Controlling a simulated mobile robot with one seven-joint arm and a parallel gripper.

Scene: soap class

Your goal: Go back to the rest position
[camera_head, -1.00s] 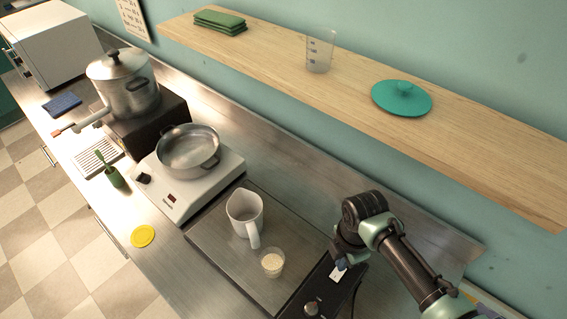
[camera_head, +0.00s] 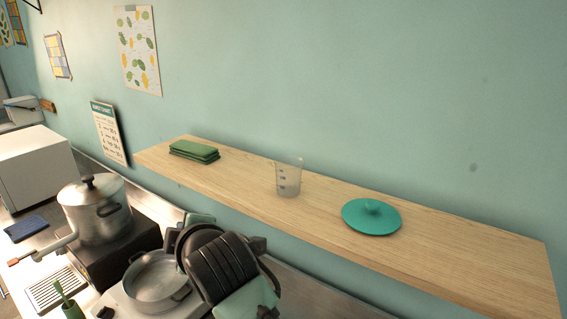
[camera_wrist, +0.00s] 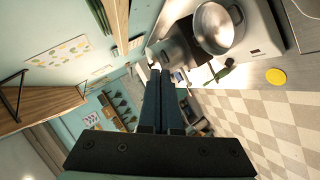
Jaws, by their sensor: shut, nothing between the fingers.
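My gripper (camera_wrist: 160,74) shows in the wrist view with its two dark fingers side by side, shut and empty. It is in the air, apart from the counter items, with the checkered floor and the room beyond its tips. In the head view my folded arm rises at the bottom middle, in front of the counter and below the shelf. I cannot make out the fingers there. The arm hides part of the counter.
A wooden shelf (camera_head: 450,251) holds green cloths (camera_head: 194,151), a clear beaker (camera_head: 289,178) and a teal lid (camera_head: 371,216). A steel pan (camera_head: 157,281) sits close left of my arm, with a lidded pot (camera_head: 95,211) farther left. A yellow disc (camera_wrist: 276,76) shows in the wrist view.

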